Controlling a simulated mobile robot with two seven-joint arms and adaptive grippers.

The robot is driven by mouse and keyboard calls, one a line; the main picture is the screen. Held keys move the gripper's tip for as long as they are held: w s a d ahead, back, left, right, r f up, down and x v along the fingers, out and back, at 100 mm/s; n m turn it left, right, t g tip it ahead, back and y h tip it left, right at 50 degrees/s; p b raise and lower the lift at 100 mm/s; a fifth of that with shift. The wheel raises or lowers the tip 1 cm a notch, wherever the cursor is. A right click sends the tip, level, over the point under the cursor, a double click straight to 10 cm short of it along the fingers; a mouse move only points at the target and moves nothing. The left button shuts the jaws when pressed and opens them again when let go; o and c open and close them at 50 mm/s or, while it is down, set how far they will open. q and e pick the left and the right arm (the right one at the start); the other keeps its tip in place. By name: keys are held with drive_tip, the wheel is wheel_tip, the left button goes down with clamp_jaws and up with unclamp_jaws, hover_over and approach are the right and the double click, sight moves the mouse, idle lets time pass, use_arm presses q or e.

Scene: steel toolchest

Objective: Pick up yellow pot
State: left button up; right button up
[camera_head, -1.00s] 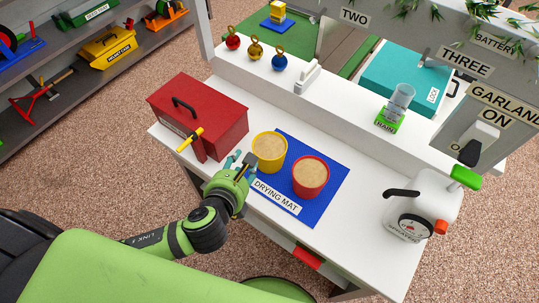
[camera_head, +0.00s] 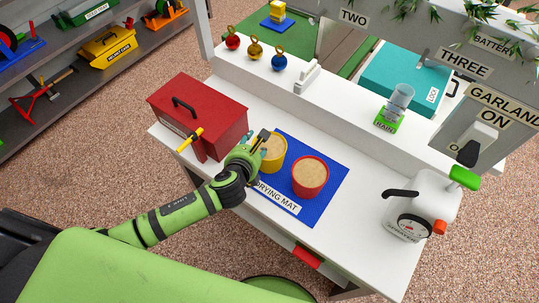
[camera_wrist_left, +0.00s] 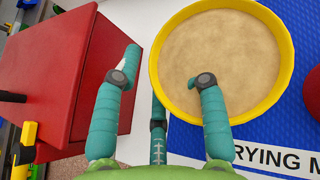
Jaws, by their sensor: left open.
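The yellow pot (camera_head: 274,158), filled with tan material, stands on the left part of the blue drying mat (camera_head: 325,208). My left gripper (camera_head: 256,140) is at the pot's left side in the head view and hides part of it. In the left wrist view my open left gripper (camera_wrist_left: 165,78) has one finger over the tan fill of the yellow pot (camera_wrist_left: 285,60) and another outside its rim, beside the red toolbox. The pot's left wall lies between these fingers; I cannot tell whether they touch it. My right gripper is not in view.
A red pot (camera_head: 310,178) stands right of the yellow pot. The red toolbox (camera_head: 205,115) with a yellow-handled latch is close on the left. A white jug (camera_head: 425,205) stands at the right. White table is bare between mat and jug.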

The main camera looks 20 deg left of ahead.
use_arm(q)
clamp_jaws()
drive_tip(key=shift+r, duration=0.1)
